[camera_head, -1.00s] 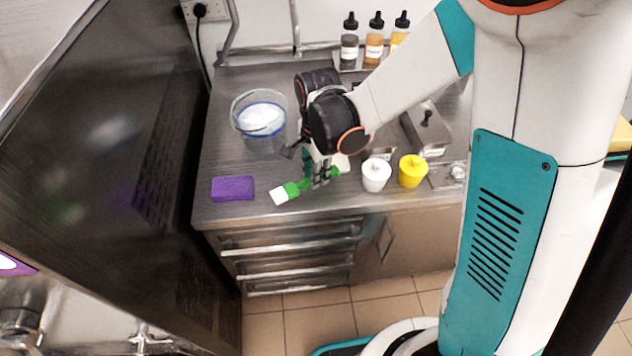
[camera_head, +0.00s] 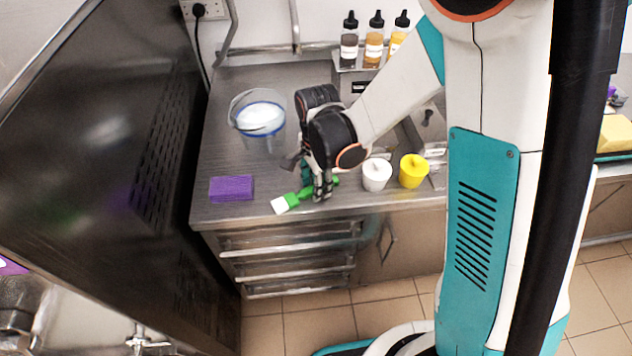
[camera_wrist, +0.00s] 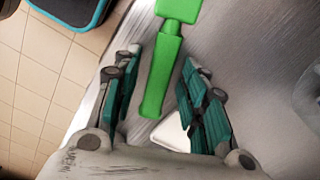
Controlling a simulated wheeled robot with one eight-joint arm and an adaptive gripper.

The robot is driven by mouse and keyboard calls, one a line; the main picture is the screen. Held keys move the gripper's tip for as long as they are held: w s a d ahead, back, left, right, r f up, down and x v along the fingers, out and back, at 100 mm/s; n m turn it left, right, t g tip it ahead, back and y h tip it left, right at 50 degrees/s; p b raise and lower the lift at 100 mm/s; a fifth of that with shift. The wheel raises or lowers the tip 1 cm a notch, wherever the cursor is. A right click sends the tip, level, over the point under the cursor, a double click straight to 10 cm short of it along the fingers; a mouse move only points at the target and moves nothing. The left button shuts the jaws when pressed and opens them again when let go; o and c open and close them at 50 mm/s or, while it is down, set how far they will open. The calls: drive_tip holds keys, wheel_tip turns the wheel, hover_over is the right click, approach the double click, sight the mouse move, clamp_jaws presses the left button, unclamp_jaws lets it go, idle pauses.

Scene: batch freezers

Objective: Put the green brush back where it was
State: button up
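The green brush (camera_head: 291,202) with a white end is at the front of the steel counter, beside my gripper (camera_head: 322,190). I cannot tell for sure whether it rests fully on the counter. In the wrist view, the green handle (camera_wrist: 163,76) runs between the two teal-padded fingers of my gripper (camera_wrist: 160,100). Gaps show on both sides of the handle, so the gripper is open around it. In the head view, my fingers hide part of the handle.
A purple sponge (camera_head: 231,188) lies to the left and a clear bucket (camera_head: 263,139) behind. A white cup (camera_head: 376,176) and a yellow cup (camera_head: 413,172) stand close on the right. A white piece (camera_wrist: 172,132) shows below the handle. The counter's front edge is near.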

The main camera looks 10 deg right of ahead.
wheel_tip(320, 180, up, 12)
drive_tip(key=p, duration=0.4)
drive_tip(key=s+d+r+n+t, duration=0.7)
drive_tip(key=s+d+r+n, duration=0.4)
drive_tip(key=s+r+n, duration=0.2)
drive_tip(key=shift+s+d+r+n, duration=0.15)
drive_tip(key=shift+s+d+n, duration=0.15)
drive_tip(key=shift+s+n, duration=0.15)
drive_tip(key=shift+b, duration=0.3)
wheel_tip(320, 180, down, 4)
drive_tip(key=b, duration=0.4)
idle(0.3)
